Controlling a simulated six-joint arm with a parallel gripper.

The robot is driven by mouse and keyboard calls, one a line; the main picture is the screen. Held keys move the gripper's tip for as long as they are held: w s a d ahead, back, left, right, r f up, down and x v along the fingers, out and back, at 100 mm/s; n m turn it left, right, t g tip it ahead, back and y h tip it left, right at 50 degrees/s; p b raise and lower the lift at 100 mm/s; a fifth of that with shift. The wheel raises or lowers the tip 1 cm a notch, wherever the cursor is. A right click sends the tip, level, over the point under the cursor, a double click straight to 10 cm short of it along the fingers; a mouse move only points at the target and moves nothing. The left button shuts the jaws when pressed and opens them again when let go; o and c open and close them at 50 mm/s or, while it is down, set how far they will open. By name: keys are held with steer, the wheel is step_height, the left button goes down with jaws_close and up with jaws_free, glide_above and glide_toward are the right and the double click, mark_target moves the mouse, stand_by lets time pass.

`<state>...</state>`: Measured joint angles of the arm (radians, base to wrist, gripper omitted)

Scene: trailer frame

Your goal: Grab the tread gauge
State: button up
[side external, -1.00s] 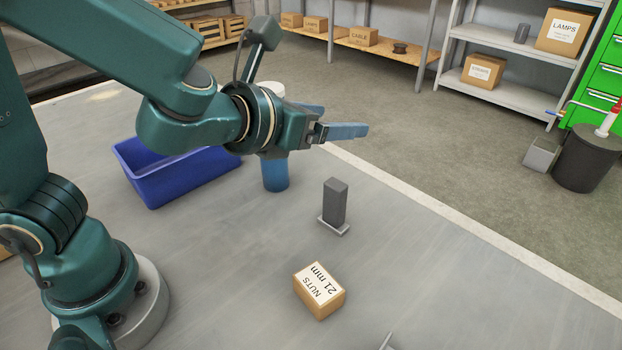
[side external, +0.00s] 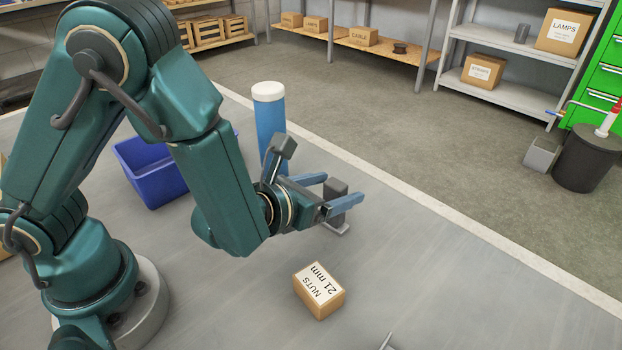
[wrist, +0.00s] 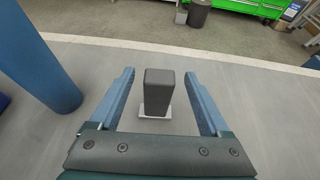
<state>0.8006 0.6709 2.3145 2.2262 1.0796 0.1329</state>
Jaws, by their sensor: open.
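The tread gauge appears to be the upright dark grey block on a thin light base plate; in the side view the gauge (side external: 338,189) stands on the table, partly hidden by a finger. In the wrist view the gauge (wrist: 158,92) stands between the two blue fingers, with a visible gap on each side. My gripper (side external: 346,190) is open, low and roughly level, its fingers on either side of the block. In the wrist view my gripper (wrist: 158,85) holds nothing.
A blue cylinder with a white cap (side external: 270,125) stands behind my wrist; it also shows at left in the wrist view (wrist: 42,60). A blue bin (side external: 150,175) is at left. A nuts box (side external: 319,290) lies in front. The table to the right is clear.

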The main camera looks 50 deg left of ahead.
steer(key=shift+x, duration=1.75)
jaws_close()
steer(key=shift+r, duration=0.15)
